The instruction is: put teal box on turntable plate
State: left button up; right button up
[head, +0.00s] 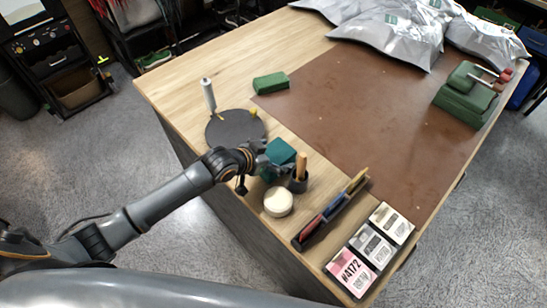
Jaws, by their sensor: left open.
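The teal box (281,152) stands on the wooden table, just right of my left gripper (267,163). My left gripper is open with its fingers at the box's near left side, and they hide part of it. I cannot tell whether they touch the box. The turntable plate (228,130) is a dark round disc behind and left of the box, near the table's left edge. A white and grey tube (208,94) stands upright at its far side, and a small yellow item (253,113) is at its right rim. My right gripper is not in view.
A dark cup with a wooden-handled tool (299,181) and a round cream item (278,202) are close to the teal box. A tool rack (331,210) and label cards (365,256) lie nearer. A green block (270,83) lies behind. The brown mat (385,120) is mostly clear.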

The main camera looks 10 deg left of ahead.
pick_arm(q)
jog(key=shift+x, duration=1.5)
jog(key=shift+a, duration=0.1)
jog(key=shift+s, duration=0.15)
jog(key=c, duration=1.6)
jog(key=shift+o, duration=0.2)
